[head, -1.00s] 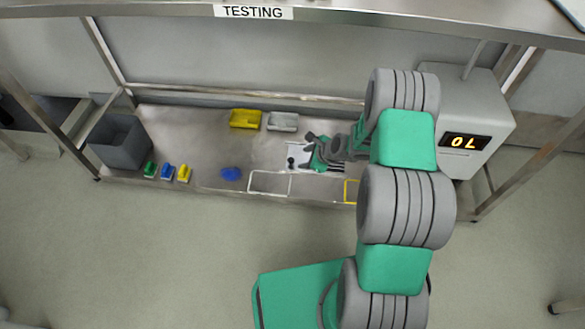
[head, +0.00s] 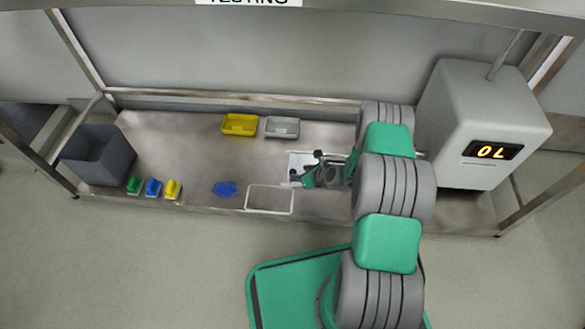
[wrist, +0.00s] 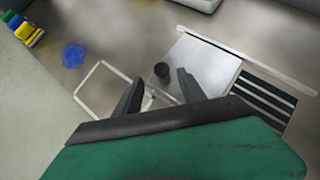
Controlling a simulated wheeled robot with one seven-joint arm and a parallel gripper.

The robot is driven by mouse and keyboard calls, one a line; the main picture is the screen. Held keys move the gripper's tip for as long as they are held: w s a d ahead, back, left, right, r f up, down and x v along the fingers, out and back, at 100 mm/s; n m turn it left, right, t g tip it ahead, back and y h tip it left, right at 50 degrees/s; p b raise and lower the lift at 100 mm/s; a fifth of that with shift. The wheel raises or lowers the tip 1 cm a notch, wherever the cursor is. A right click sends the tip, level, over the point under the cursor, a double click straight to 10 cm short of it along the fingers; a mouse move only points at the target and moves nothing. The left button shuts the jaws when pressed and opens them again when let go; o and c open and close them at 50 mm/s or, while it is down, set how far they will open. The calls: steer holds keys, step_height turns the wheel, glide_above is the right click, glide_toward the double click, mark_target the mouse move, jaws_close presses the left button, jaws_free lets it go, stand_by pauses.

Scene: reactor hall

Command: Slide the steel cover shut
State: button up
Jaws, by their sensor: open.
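The steel cover (wrist: 205,66) is a flat light plate on the bench, with a dark upright knob (wrist: 162,70) near its left edge. Dark slots (wrist: 268,98) show uncovered to its right in the wrist view. In the head view the cover (head: 300,160) is partly visible left of my arm, which hides the slots. My gripper (wrist: 160,78) is open and low over the cover. Its fingers lie on either side of the knob in the wrist view, with gaps. I cannot tell whether the knob is fully between them in depth. The gripper also shows in the head view (head: 309,171).
A white-outlined square (head: 270,198) and a blue crumpled item (head: 225,189) lie left of the cover. Yellow (head: 240,125) and grey (head: 282,127) trays stand behind. A grey bin (head: 97,160) is far left; a box with an "OL" display (head: 485,130) stands right.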

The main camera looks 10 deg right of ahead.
mark_target(293, 172)
steer(key=b+x, duration=0.2)
steer(key=x, duration=0.3)
steer(key=shift+d+f+b, duration=0.15)
steer(key=shift+f+b, duration=0.15)
steer(key=shift+w+a+f, duration=0.2)
steer(key=shift+w+f, duration=0.1)
steer(key=shift+w, duration=0.15)
steer(key=shift+r, duration=0.1)
steer(key=shift+c, duration=0.2)
jaws_close()
